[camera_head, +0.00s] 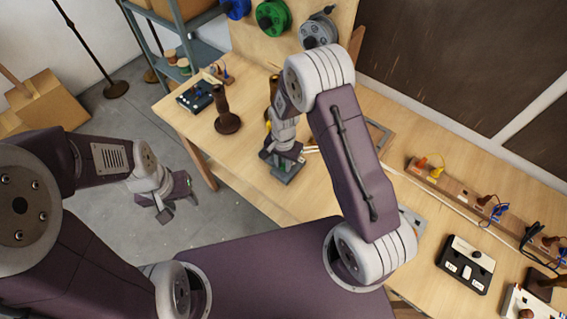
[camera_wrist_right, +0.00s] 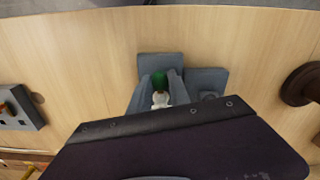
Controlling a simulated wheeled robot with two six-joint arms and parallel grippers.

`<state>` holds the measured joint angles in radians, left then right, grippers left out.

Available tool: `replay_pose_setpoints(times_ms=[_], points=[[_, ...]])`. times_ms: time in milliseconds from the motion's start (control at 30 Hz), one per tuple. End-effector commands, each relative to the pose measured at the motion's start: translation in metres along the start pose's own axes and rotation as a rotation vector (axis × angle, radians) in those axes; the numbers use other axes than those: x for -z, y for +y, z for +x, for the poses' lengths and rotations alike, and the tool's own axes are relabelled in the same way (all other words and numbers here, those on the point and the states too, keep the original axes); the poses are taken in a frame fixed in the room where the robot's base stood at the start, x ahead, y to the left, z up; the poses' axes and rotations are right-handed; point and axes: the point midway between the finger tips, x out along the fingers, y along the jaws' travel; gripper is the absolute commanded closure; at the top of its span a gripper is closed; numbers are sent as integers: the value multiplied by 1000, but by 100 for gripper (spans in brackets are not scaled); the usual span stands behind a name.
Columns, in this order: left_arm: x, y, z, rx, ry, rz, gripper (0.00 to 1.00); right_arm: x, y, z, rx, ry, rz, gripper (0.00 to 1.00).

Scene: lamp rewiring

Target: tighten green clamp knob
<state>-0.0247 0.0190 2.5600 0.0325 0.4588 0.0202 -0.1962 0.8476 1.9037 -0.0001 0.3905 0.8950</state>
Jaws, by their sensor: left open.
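The green clamp knob (camera_wrist_right: 160,78) shows in the right wrist view, between the two grey fingers of my right gripper (camera_wrist_right: 160,88). The fingers stand close on both sides of it; I cannot tell whether they touch it. A small white piece (camera_wrist_right: 161,99) lies just below the knob. Grey clamp plates (camera_wrist_right: 208,80) are around it on the wood. In the head view my right gripper (camera_head: 284,160) is at the table's near edge, and the knob is hidden. My left gripper (camera_head: 165,206) is open and empty over the floor, away from the table.
A dark brown post (camera_head: 227,118) stands on the table (camera_head: 245,160), left of my right gripper. A wooden strip with coloured clips (camera_head: 455,187) and a black-and-white box (camera_head: 466,264) lie to the right.

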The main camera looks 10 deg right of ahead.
Motion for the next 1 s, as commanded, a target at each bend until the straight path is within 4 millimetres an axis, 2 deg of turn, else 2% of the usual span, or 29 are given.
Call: replay_pose_setpoints(times_ms=[33,67,100,433,800,1000], points=[[0,0,0,0,0,0,56,0,0,0,0,-1,2,66],[0,0,0,0,0,0,56,0,0,0,0,0,1,58],[0,0,0,0,0,0,56,0,0,0,0,0,1,55],[0,0,2,0,0,0,56,1,-1,-5,3,2,0,55],[-2,0,15,0,0,0,56,1,-1,-78,4,3,1,55],[-2,0,16,0,0,0,56,0,0,-91,0,0,1,55]])
